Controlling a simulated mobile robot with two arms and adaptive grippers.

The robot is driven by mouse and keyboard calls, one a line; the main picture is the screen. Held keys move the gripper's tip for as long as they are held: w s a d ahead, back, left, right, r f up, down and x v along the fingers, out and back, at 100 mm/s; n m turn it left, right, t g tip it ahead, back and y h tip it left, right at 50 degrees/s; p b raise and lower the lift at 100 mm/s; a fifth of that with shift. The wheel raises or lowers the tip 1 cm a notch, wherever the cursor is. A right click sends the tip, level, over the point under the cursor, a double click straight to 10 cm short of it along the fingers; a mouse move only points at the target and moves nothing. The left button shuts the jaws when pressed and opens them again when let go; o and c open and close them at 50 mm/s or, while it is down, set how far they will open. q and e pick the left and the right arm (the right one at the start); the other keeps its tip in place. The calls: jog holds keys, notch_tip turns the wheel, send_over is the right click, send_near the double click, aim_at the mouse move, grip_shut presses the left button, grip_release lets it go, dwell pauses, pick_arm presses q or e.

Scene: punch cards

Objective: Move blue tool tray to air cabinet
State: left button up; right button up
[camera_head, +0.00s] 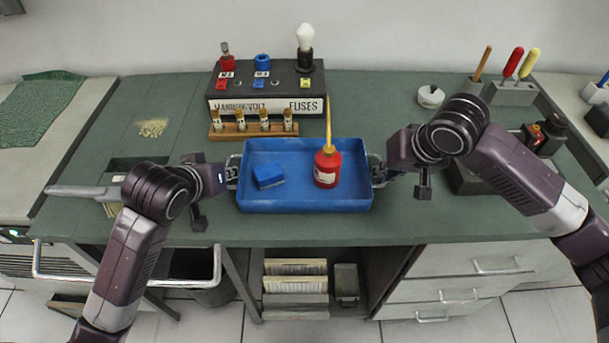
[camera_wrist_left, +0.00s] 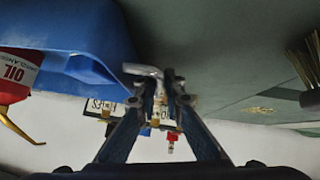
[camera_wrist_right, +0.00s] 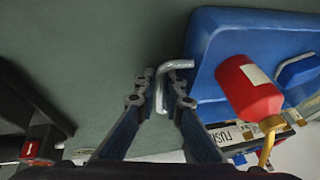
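The blue tool tray (camera_head: 300,204) sits on the green workbench, with a metal handle at each end. A blue box (camera_head: 268,176) and a red oil can (camera_head: 327,168) with a yellow spout stand inside it. My left gripper (camera_head: 228,178) is at the tray's left handle; in the left wrist view its narrowed fingers (camera_wrist_left: 163,85) appear shut on the handle (camera_wrist_left: 141,70). My right gripper (camera_head: 381,172) is at the right handle; in the right wrist view its fingers (camera_wrist_right: 162,85) are close on both sides of that handle (camera_wrist_right: 175,64). Exact finger contact is partly hidden.
Behind the tray are a wooden vial rack (camera_head: 252,131) and a fuse box (camera_head: 265,88). Screwdrivers in a holder (camera_head: 512,92) and dark containers stand to the right.

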pick_arm(q)
grip_shut()
pick_arm(e)
grip_shut()
pick_arm(q)
jog(key=shift+r, duration=0.15)
pick_arm(e)
jog(key=shift+w+r, duration=0.1)
jog(key=shift+r, duration=0.05)
